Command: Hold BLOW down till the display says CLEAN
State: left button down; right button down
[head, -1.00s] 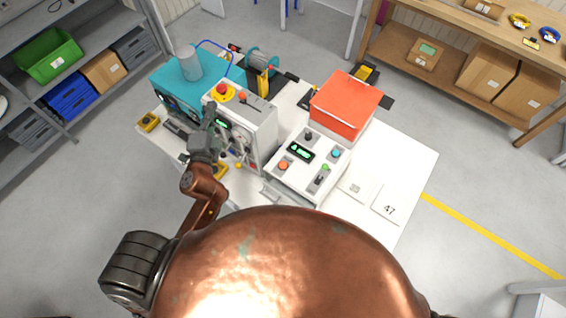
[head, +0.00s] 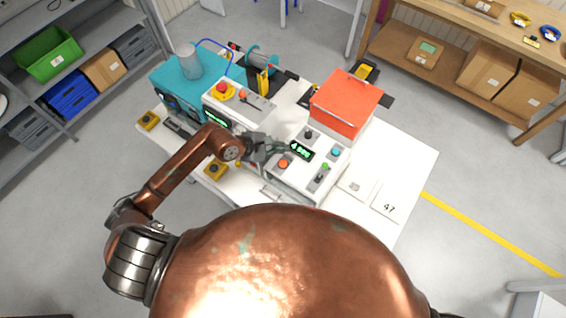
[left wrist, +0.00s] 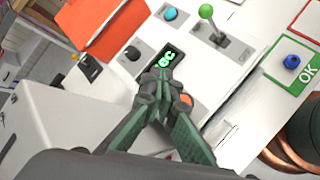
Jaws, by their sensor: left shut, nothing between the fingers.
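A white control box (head: 300,182) stands on the table with a small dark display (head: 302,151) showing green characters. The display also shows in the left wrist view (left wrist: 168,57), partly covered by my fingers; I cannot read its text fully. The box has an orange button (head: 284,163), a teal button (head: 335,152), a black knob (head: 309,134) and a green-tipped lever (head: 324,168). I cannot read which control is BLOW. My left gripper (head: 283,147) is shut and empty, its tips over the box beside the display and orange button (left wrist: 186,100). Contact cannot be told. My right gripper is not in view.
A red-orange box (head: 345,100) stands behind the control box. A white machine (head: 235,104) with a red stop button and a teal machine (head: 178,82) stand left. A card marked 47 (head: 389,207) lies at the right. A green OK panel (left wrist: 290,68) shows in the wrist view.

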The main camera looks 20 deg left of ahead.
pick_arm(q)
jog(key=shift+a+f, duration=0.25)
jog(key=shift+f, duration=0.1)
jog(key=b, duration=0.5)
send_over(281, 164)
notch_tip(281, 164, down, 8)
jog(key=shift+d+r, duration=0.1)
jog(key=shift+r, duration=0.05)
jog(key=shift+f+b, duration=0.3)
jog(key=shift+f, duration=0.15)
dwell(0.7)
